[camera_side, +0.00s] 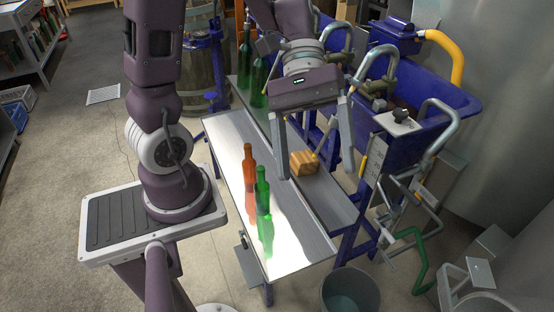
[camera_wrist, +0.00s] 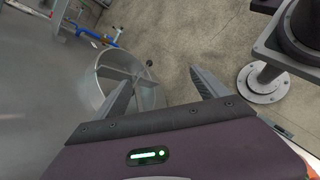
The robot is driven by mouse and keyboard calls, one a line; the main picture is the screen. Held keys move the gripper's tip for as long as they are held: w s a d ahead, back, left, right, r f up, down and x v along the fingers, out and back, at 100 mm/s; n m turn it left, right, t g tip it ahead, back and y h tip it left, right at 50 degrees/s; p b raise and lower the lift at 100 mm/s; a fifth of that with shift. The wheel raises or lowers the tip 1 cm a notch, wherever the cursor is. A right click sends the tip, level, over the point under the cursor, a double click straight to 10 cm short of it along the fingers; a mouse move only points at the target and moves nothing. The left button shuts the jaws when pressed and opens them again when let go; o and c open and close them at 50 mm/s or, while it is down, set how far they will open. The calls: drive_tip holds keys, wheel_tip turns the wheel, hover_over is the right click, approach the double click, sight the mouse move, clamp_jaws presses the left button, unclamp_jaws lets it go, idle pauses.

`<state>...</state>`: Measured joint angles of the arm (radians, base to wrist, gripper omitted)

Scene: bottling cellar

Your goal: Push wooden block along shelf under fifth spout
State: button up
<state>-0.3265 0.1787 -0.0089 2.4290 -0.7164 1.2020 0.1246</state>
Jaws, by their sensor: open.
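The wooden block (camera_side: 304,163), light brown with darker stripes, sits on the grey shelf (camera_side: 334,203) beside the white-topped table. My gripper (camera_side: 317,176) is open, its two fingers pointing down and spread apart. In the side view the block appears between the fingers; I cannot tell whether either finger touches it. The curved grey spouts (camera_side: 378,62) rise along the blue trough (camera_side: 440,95); which is the fifth is unclear, as my gripper hides part of the row. In the wrist view my gripper (camera_wrist: 163,78) shows open fingers, with no block in sight.
A grey bucket (camera_side: 350,292) is near the front. The shelf's near end looks clear.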

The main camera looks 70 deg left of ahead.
drive_tip(key=w+a+f+n+t+h, duration=0.3)
drive_tip(key=w+f+n+h, duration=0.1)
drive_tip(key=w+n, duration=0.2)
drive_tip(key=w+a+f+n+t+h, duration=0.2)
drive_tip(key=w+f+n+t+h, duration=0.15)
drive_tip(key=w+n, duration=0.3)
drive_tip(key=n+t+y, duration=0.9)
drive_tip(key=n+y, duration=0.7)
drive_tip(key=y, duration=0.1)
approach(304, 161)
drive_tip(key=shift+m, duration=0.25)
drive_tip(key=shift+s+a+f+x, duration=0.1)
drive_tip(key=shift+a+f+x, duration=0.2)
drive_tip(key=shift+x, duration=1.75)
drive_tip(key=shift+s+a+f+x, duration=0.2)
drive_tip(key=shift+a+x, duration=0.2)
drive_tip(key=shift+x, duration=1.65)
drive_tip(key=shift+s+a+f+x, duration=0.15)
drive_tip(key=shift+a+x, duration=0.25)
drive_tip(key=shift+x, duration=1.65)
drive_tip(key=c, duration=1.5)
